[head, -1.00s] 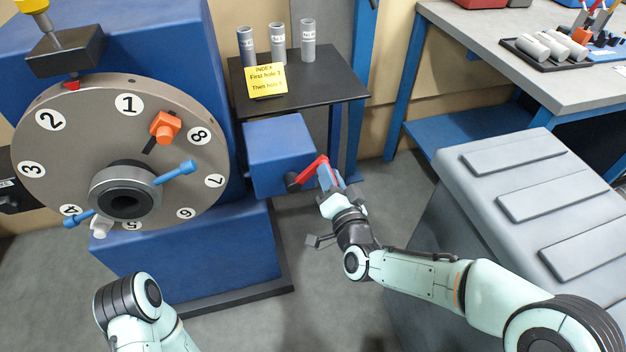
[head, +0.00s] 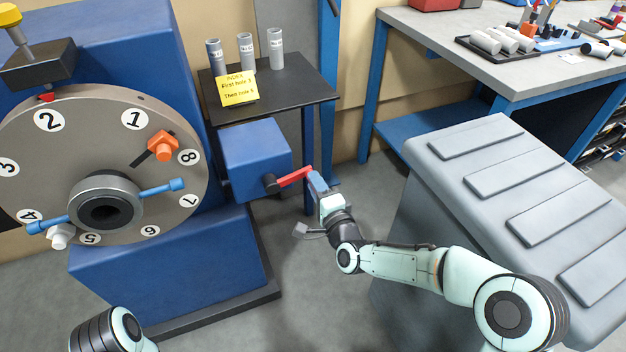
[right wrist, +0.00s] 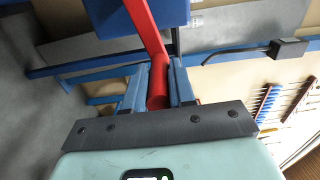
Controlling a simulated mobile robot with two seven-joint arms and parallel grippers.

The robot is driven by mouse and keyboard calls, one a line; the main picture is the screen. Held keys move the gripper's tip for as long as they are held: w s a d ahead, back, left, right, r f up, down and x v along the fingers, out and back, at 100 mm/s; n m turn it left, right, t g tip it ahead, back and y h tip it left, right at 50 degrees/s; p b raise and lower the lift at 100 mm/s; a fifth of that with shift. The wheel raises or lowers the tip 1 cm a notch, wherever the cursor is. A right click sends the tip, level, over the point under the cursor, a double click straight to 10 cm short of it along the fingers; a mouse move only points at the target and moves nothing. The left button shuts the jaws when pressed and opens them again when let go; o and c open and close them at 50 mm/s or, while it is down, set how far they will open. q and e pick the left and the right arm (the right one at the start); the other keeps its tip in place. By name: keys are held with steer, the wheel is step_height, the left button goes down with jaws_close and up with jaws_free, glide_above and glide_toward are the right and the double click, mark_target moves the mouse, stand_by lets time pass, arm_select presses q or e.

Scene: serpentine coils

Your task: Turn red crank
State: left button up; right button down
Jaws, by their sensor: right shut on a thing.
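The red crank (head: 293,177) sticks out to the right from a black hub on the blue gearbox (head: 255,158), tilted slightly up toward its outer end. My right gripper (head: 317,184) is at the outer end of the crank. In the right wrist view the red crank (right wrist: 146,28) runs down between the two blue fingers of my right gripper (right wrist: 158,88), which are shut on its end. The numbered grey dial (head: 110,160) stands left of the gearbox, with hole 2 close below its red pointer. My left arm shows at the bottom left, but its gripper is out of view.
A black side table (head: 285,98) with several grey cylinders and a yellow index note (head: 238,89) stands behind the gearbox. A grey ribbed block (head: 510,190) lies right of my right arm. A workbench (head: 440,40) stands at the back right.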

steer(key=shift+d+f+m, duration=0.1)
steer(key=shift+f+m, duration=0.3)
steer(key=shift+f, duration=0.8)
steer(key=c, duration=0.9)
jaws_free()
steer(key=shift+c, duration=0.2)
steer(key=shift+r, duration=0.1)
arm_select(q)
steer(key=shift+s, duration=0.1)
